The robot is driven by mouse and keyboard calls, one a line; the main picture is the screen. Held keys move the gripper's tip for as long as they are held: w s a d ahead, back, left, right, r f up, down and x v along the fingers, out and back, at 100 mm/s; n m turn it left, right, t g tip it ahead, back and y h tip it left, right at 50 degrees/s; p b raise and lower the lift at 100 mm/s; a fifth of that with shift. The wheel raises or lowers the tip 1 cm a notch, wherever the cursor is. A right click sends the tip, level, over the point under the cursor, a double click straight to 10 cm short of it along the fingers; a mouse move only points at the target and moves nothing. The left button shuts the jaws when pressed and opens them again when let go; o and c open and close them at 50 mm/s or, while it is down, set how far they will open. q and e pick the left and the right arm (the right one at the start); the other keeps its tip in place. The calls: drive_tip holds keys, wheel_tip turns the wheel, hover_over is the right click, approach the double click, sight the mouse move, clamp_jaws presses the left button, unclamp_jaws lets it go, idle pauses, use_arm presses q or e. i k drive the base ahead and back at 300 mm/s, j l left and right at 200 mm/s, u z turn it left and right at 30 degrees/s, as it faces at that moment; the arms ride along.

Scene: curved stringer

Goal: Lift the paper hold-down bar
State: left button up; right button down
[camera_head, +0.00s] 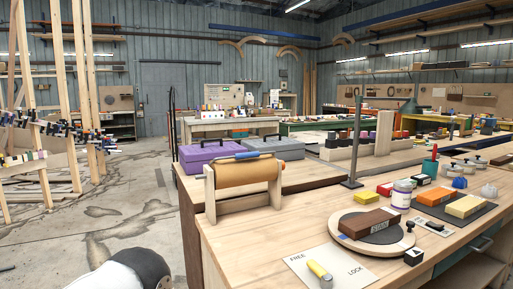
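A paper roll holder (210,197) with wooden end supports stands on the left part of the near workbench. It carries a roll of brown paper (243,174). No gripper fingers show in this view. A rounded white and black part of mine is at the bottom left, well short of the holder.
The workbench (270,228) has clear wood in front of the holder. Purple (208,153) and grey (268,143) toolboxes stand behind the holder.

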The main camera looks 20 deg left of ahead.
sight(245, 155)
drive_tip(key=i+j+z, duration=0.15)
drive_tip(key=j+z, duration=0.2)
drive_tip(key=j, duration=0.35)
drive_tip(key=j+z, duration=0.35)
drive_tip(key=j, duration=0.35)
